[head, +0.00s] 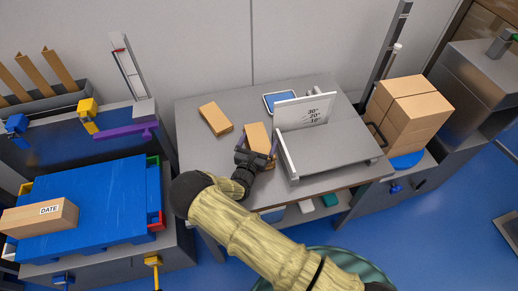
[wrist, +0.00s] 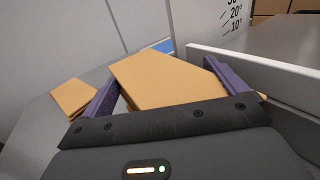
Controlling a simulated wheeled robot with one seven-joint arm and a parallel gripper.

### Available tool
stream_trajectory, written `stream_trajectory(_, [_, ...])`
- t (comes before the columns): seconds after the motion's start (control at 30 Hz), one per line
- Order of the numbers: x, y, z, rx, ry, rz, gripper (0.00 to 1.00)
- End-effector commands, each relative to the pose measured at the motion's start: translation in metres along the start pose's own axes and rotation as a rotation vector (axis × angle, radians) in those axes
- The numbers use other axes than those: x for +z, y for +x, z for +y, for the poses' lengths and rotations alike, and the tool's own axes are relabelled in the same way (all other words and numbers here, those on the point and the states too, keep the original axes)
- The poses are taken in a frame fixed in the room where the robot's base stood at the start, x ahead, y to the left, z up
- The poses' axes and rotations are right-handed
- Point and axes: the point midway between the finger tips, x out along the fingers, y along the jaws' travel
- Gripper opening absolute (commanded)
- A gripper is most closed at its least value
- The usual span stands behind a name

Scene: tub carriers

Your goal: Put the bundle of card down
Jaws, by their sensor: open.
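A tan bundle of card (head: 259,138) lies on the grey table (head: 195,165), just left of the angled measuring stand. In the wrist view the bundle (wrist: 165,78) lies between the two purple fingers of my gripper (wrist: 162,88). The fingers are spread, with a gap visible at the left finger; contact at the right finger is hard to tell. In the head view my gripper (head: 256,160) is at the bundle's near end. A second tan bundle (head: 215,118) lies flat on the table farther left, apart from my gripper; it also shows in the wrist view (wrist: 73,96).
The grey stand (head: 330,147) with a raised wall and an angle-marked white plate (head: 303,111) is close on the right. A blue-screened tablet (head: 283,102) lies behind. Stacked boxes (head: 410,105) stand farther right. The table's left front is clear.

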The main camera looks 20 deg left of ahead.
Motion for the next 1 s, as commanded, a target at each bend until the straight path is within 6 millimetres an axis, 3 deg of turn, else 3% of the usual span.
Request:
stream_trajectory(0.17, [0.0, 0.0, 0.0, 0.0, 0.0, 0.0, 0.97])
stream_trajectory(0.43, [0.0, 0.0, 0.0, 0.0, 0.0, 0.0, 0.48])
stream_trajectory(0.5, [0.0, 0.0, 0.0, 0.0, 0.0, -0.001, 0.42])
stream_trajectory(0.77, [0.004, 0.0, 0.001, 0.0, 0.0, -0.001, 0.42])
stream_trajectory(1.0, [0.036, 0.0, 0.001, 0.0, 0.002, -0.002, 0.42])
